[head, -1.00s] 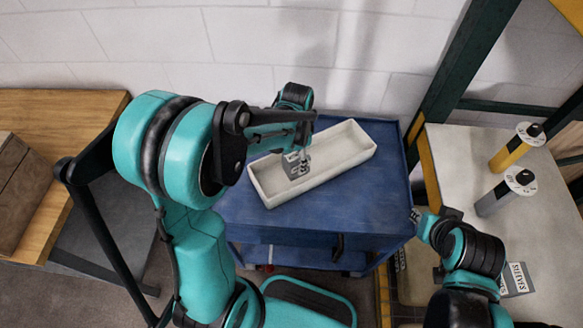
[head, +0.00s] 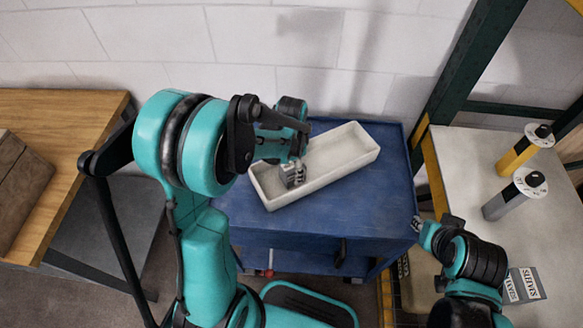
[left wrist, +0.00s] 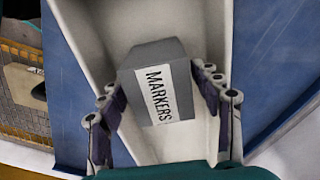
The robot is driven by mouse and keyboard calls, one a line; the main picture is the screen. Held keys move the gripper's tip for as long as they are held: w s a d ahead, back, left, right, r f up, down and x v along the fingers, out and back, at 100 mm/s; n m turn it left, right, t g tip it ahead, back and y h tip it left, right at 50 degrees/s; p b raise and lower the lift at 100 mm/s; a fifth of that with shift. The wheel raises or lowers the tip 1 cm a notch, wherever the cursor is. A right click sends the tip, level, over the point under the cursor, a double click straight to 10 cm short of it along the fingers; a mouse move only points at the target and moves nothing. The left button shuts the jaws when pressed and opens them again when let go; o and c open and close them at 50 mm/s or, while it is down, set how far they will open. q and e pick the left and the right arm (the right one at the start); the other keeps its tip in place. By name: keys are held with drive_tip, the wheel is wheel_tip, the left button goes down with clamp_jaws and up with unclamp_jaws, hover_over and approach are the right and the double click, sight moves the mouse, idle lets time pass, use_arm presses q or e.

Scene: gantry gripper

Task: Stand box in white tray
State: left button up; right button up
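The grey box (left wrist: 157,88) bears a white label reading MARKERS and sits between the fingers of my left gripper (left wrist: 160,95). The pads lie along its two sides; a small gap may show at the right pad. In the head view the box (head: 290,176) is inside the left part of the white tray (head: 345,180), under my left gripper (head: 293,168). I cannot tell whether its base touches the tray floor. My right gripper (head: 418,226) is at the right of the cart, away from the tray; its fingers are too small to read.
The tray lies on a blue cart (head: 375,208). On the right, a pale table (head: 460,165) holds a yellow canister (head: 520,153), a grey canister (head: 510,197) and a grey box labelled SLEEVES (head: 524,285). A wooden table (head: 60,120) stands left. The tray's right part is empty.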

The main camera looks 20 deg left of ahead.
use_arm(q)
drive_tip(key=shift+r, duration=0.15)
drive_tip(key=shift+r+p, duration=0.3)
wheel_tip(320, 180, up, 11)
drive_tip(key=p, duration=0.3)
drive_tip(key=shift+p, duration=0.35)
drive_tip(key=s+d+r+n+t, duration=0.1)
drive_tip(key=s+r+n+t, duration=0.6)
drive_tip(key=s, duration=0.5)
drive_tip(key=shift+s+d+r+n, duration=0.15)
drive_tip(key=shift+s+d+n, duration=0.15)
drive_tip(key=shift+d+n, duration=0.15)
